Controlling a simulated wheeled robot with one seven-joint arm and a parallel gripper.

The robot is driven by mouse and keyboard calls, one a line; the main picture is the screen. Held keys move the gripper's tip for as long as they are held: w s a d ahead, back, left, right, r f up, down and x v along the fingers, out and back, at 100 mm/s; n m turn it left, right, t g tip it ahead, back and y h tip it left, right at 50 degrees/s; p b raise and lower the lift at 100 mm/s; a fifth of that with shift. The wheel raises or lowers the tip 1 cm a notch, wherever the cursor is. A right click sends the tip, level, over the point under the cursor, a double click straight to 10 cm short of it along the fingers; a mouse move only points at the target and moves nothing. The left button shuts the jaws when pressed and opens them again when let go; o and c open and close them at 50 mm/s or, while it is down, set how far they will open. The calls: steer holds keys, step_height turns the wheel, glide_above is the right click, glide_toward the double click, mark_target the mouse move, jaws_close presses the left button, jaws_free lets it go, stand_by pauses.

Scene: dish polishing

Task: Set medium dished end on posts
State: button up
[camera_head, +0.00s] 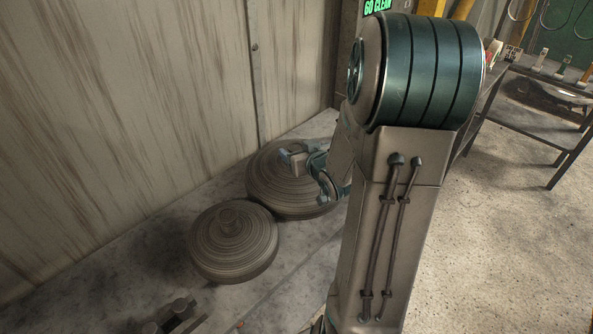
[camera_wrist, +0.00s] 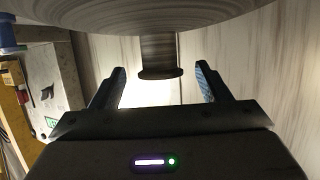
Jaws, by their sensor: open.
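I cannot tell for sure which is the medium one. My gripper (camera_head: 300,158) is over the back dished end, partly hidden by my arm. In the wrist view my gripper (camera_wrist: 160,70) is open. A dished end's underside-like curved face (camera_wrist: 90,28) fills the top of that view. Its knob (camera_wrist: 158,50) reaches between the fingertips, with gaps both sides.
Short dark post-like stubs (camera_head: 180,308) show at the bottom left, cut by the picture edge. A panelled wall (camera_head: 120,110) stands close behind the dished ends. A metal table (camera_head: 540,90) with small items stands at the right. Floor at the right is clear.

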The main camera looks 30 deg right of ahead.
mark_target(297, 146)
steer(key=shift+p+x, duration=0.35)
steer(key=shift+x, duration=1.85)
steer(key=shift+c, duration=0.3)
jaws_close()
steer(key=shift+w+r, duration=0.1)
steer(key=shift+r, duration=0.15)
